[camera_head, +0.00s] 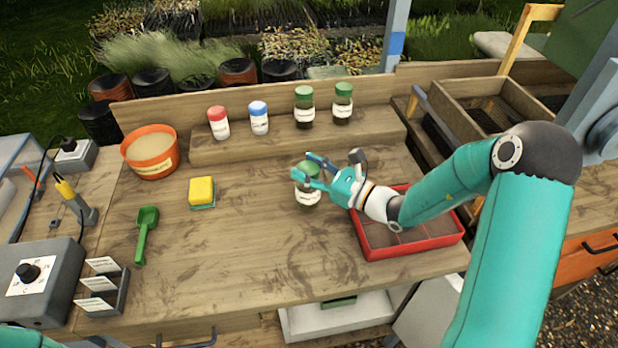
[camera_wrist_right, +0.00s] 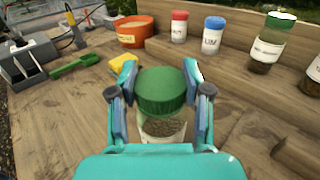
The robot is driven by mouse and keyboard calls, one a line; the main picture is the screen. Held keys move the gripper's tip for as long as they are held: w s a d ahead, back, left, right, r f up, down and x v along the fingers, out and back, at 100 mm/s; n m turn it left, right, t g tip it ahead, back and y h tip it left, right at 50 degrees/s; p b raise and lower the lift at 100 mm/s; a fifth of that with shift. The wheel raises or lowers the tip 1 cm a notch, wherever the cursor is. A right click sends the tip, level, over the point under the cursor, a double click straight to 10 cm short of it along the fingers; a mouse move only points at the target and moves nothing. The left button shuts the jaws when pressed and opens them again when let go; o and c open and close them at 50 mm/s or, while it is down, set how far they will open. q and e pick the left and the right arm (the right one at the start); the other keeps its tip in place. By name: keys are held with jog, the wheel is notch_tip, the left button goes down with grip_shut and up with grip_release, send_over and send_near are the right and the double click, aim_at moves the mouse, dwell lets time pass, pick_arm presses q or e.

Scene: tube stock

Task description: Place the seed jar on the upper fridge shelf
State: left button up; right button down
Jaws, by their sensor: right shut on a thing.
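The seed jar, a clear jar with a green lid and a white label (camera_head: 307,195), is at the middle of the bench. My right gripper (camera_head: 306,176) is shut on it from the right, near the lid. In the right wrist view the green lid (camera_wrist_right: 161,92) sits between the two fingers, with dark seeds below it. I cannot tell whether the jar's base touches the bench. A white open compartment (camera_head: 338,318), perhaps the fridge, shows below the bench's front edge; its shelves are mostly hidden. My left gripper is out of view.
Two more green-lidded jars (camera_head: 304,106), a red-lidded jar (camera_head: 218,122) and a blue-lidded jar (camera_head: 259,117) stand on the rear ledge. A red tray (camera_head: 458,232) lies under my right forearm. An orange pot (camera_head: 150,150), yellow sponge (camera_head: 202,191) and green scoop (camera_head: 146,232) are left.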

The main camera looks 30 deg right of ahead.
notch_tip(320, 180, down, 4)
jog(key=shift+r, duration=0.2)
jog(key=c, duration=0.6)
grip_release()
jog(key=shift+o, duration=0.5)
